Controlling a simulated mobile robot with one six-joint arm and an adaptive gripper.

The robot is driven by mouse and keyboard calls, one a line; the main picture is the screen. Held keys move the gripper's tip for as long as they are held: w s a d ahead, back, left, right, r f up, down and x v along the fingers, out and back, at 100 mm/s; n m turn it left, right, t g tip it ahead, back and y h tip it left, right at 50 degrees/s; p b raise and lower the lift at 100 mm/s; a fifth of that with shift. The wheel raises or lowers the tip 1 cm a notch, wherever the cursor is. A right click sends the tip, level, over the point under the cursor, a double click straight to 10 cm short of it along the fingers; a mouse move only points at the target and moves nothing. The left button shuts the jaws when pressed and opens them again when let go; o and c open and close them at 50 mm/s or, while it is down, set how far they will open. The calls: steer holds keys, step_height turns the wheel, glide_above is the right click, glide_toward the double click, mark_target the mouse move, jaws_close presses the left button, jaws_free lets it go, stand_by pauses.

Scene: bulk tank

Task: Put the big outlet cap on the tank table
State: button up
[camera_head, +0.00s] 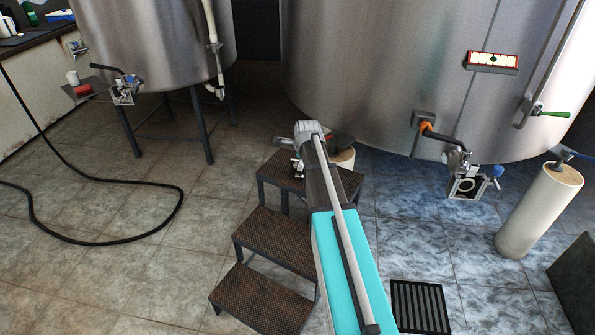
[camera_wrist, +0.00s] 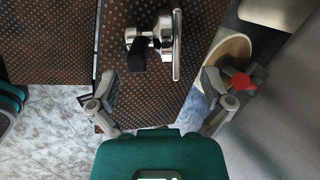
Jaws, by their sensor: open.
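My gripper (camera_wrist: 160,84) is open in the wrist view, with nothing between its fingers. It is above the top step of the brown step stool (camera_wrist: 135,100). A shiny metal fitting (camera_wrist: 165,38) with a flat disc seen edge-on and a black handle shows over that step, ahead of the fingers and apart from them. It looks like an outlet part; I cannot tell if it is the big cap. In the head view my arm hides most of this spot. A small shelf (camera_head: 97,94) with a red item (camera_head: 83,89) juts out by the left tank; it may be the tank table.
The big steel tank (camera_head: 385,80) rises behind the stool, with an outlet valve (camera_head: 458,157) low on its front. A pale round foot (camera_wrist: 238,47) and a dark part with a red end (camera_wrist: 243,82) are close to the right finger. A black hose (camera_head: 110,241) lies on the floor.

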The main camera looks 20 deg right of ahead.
steer(key=shift+s+b+x, duration=0.25)
steer(key=shift+b+x, duration=1)
steer(key=shift+x, duration=0.15)
steer(key=shift+b+x, duration=0.9)
steer(key=shift+x, duration=0.25)
steer(key=c, duration=1.2)
steer(key=shift+r, duration=0.15)
step_height(320, 180, up, 2)
steer(key=p, duration=0.2)
steer(key=shift+r+p, duration=0.25)
steer(key=shift+p, duration=0.15)
steer(key=shift+s+d+r+p, duration=0.85)
steer(key=shift+s+r+p, duration=0.85)
steer(key=shift+s, duration=0.5)
steer(key=shift+s+d+r+p, duration=0.8)
steer(key=shift+s+r+p, duration=0.95)
steer(key=shift+s, duration=0.45)
steer(key=shift+s+d+r+p, duration=0.85)
steer(key=shift+s+r+p, duration=0.85)
steer(key=shift+s, duration=0.5)
